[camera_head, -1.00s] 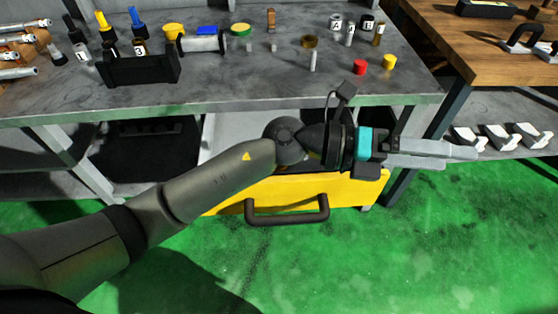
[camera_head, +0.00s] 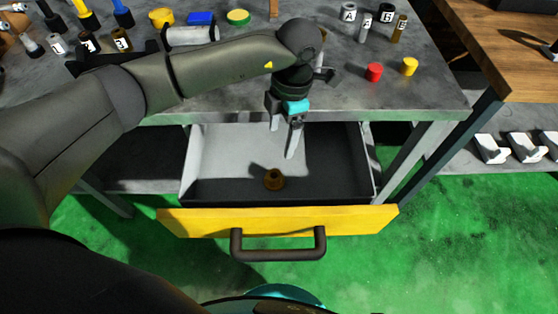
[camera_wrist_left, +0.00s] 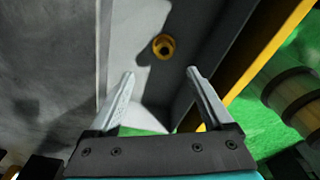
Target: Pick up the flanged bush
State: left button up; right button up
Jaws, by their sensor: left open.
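The flanged bush (camera_head: 274,179) is a small brass-brown ring with a central hole. It rests alone on the floor of the open drawer (camera_head: 190,170), close to the drawer's front wall. It also shows in the left wrist view (camera_wrist_left: 163,47), ahead of the fingers and between their lines. My left gripper (camera_head: 294,142) points down above the drawer, behind the bush and apart from it. In the left wrist view its two fingers (camera_wrist_left: 160,75) are spread with nothing between them. My right gripper is not in view.
The drawer has a yellow front (camera_head: 280,222) with a dark handle (camera_head: 278,245). Above it, the grey workbench (camera_head: 430,95) holds a red cap (camera_head: 374,72), a yellow cap (camera_head: 409,66) and several labelled bottles. A wooden table (camera_head: 500,60) stands at the right.

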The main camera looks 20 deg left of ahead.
pick_arm(q)
notch_tip(320, 180, down, 3)
jog(key=b, duration=0.2)
send_over(274, 175)
jog(key=f, duration=0.3)
jog(key=d+f, duration=0.1)
jog(key=f, duration=0.1)
jog(key=shift+f, duration=0.25)
jog(key=shift+a+f+b, duration=0.15)
jog(key=shift+f+b, duration=0.25)
jog(key=shift+f, duration=0.25)
jog(key=shift+s+a+f+b, duration=0.15)
jog(key=shift+f+b, duration=0.1)
jog(key=shift+f, duration=0.35)
jog(key=shift+s+d+f+b, duration=0.1)
jog(key=shift+f+b, duration=0.15)
jog(key=shift+f, duration=0.35)
jog(key=shift+s+a+f+b, duration=0.15)
jog(key=shift+f+b, duration=0.1)
jog(key=shift+f, duration=1.1)
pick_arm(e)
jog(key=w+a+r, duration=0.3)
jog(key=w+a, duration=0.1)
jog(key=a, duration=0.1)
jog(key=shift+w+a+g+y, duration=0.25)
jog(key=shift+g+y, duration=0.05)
pick_arm(q)
grip_shut()
